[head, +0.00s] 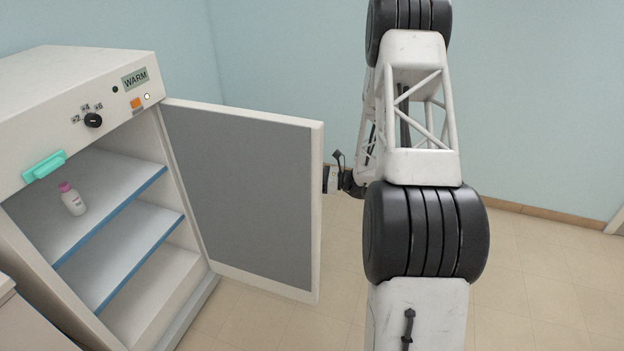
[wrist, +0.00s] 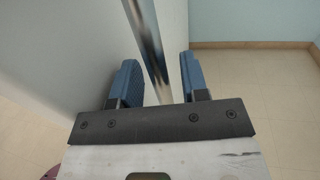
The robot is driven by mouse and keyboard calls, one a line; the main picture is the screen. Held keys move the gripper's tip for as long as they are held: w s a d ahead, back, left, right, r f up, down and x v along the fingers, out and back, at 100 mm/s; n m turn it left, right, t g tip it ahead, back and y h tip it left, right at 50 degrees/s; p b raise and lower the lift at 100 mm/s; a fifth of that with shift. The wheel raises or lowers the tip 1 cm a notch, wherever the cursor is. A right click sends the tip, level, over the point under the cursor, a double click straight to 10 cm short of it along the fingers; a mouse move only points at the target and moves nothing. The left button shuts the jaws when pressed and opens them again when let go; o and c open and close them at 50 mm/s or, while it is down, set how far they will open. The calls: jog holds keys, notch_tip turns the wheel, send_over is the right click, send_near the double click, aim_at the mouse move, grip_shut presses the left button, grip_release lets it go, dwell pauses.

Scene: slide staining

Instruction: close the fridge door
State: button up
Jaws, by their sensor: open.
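The fridge (head: 70,75) is a white cabinet at the left of the head view. Its door (head: 245,190) stands wide open, with the grey inner panel facing the camera. My gripper (head: 332,178) is at the outer side of the door near its free edge, partly hidden by the door and my arm. In the wrist view my gripper (wrist: 157,82) has its two blue fingers apart. A shiny metal bar (wrist: 147,35), seemingly the door handle, runs between them. I cannot tell whether either finger touches it. The door's outer face (wrist: 60,50) is to the left.
A small white bottle with a pink cap (head: 72,199) stands on the upper shelf (head: 115,185). A lower shelf (head: 125,250) is empty. Tiled floor (head: 545,270) is clear at right.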

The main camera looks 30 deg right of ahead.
grip_shut()
jog(key=shift+s, duration=0.1)
dwell(0.3)
jog(key=s+a, duration=0.8)
jog(key=a, duration=0.3)
jog(key=s+a, duration=0.8)
jog(key=a, duration=0.2)
jog(key=s+a+m+t+h, duration=0.1)
jog(key=s+a, duration=0.1)
jog(key=a, duration=1.2)
jog(key=s+a+m+t+h, duration=0.1)
jog(key=a+m+t+h, duration=0.1)
jog(key=a, duration=1.3)
jog(key=shift+s+a+t, duration=0.2)
jog(key=shift+s+t, duration=0.1)
jog(key=shift+s, duration=0.05)
